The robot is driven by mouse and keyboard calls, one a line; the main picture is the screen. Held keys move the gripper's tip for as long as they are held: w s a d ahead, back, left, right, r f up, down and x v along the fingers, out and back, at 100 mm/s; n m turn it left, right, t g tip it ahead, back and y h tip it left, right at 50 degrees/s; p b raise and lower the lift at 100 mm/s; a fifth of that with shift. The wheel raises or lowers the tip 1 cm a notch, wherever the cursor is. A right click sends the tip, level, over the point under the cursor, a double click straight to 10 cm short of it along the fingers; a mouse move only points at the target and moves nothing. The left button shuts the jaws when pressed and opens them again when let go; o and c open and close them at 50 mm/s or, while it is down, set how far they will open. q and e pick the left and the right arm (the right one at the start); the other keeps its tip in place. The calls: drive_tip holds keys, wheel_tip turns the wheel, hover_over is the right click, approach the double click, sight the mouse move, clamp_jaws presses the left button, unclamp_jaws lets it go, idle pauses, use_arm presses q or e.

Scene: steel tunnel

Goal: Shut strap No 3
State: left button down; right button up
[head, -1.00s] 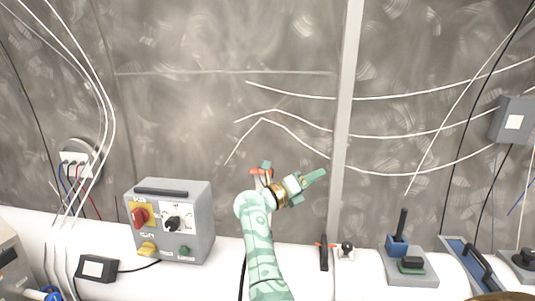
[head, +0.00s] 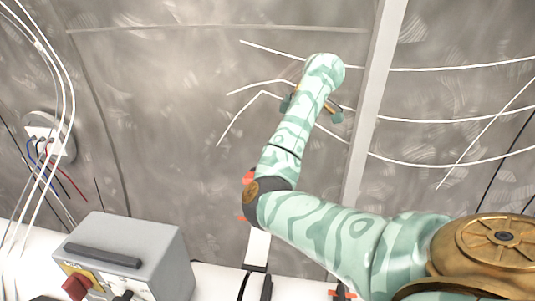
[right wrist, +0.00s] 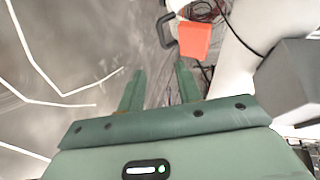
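My right arm comes in from the right in the head view, its forearm raised against the wall. The right gripper (right wrist: 160,76) is open in the right wrist view, its two green fingers apart with nothing between them. Beyond them is an orange block (right wrist: 195,40) with a grey bent bar beside it, close to the white pipe. In the head view, a white strip with a black band (head: 257,250) rises from the pipe below my elbow. A small orange piece (head: 342,294) shows at the bottom edge. I cannot read any strap number. My left gripper is not in view.
A grey control box (head: 128,258) with a red knob stands on the white pipe (head: 212,281) at the lower left. A round socket plate (head: 45,143) with wires is on the wall. White cables cross the grey wall behind my arm.

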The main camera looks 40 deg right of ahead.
drive_tip(key=b+x, duration=0.3)
drive_tip(key=b, duration=0.1)
drive_tip(key=b+x, duration=0.8)
drive_tip(key=shift+s+a+f, duration=0.1)
drive_tip(key=shift+s+f, duration=0.1)
drive_tip(key=shift+f, duration=0.15)
drive_tip(key=b+x, duration=0.2)
drive_tip(key=x, duration=0.1)
drive_tip(key=shift+w+a+f, duration=0.15)
drive_tip(key=shift+w+f, duration=0.1)
drive_tip(key=shift+w, duration=0.05)
drive_tip(key=shift+w+f+b, duration=0.2)
drive_tip(key=shift+f+b, duration=0.1)
drive_tip(key=shift+c, duration=0.3)
clamp_jaws()
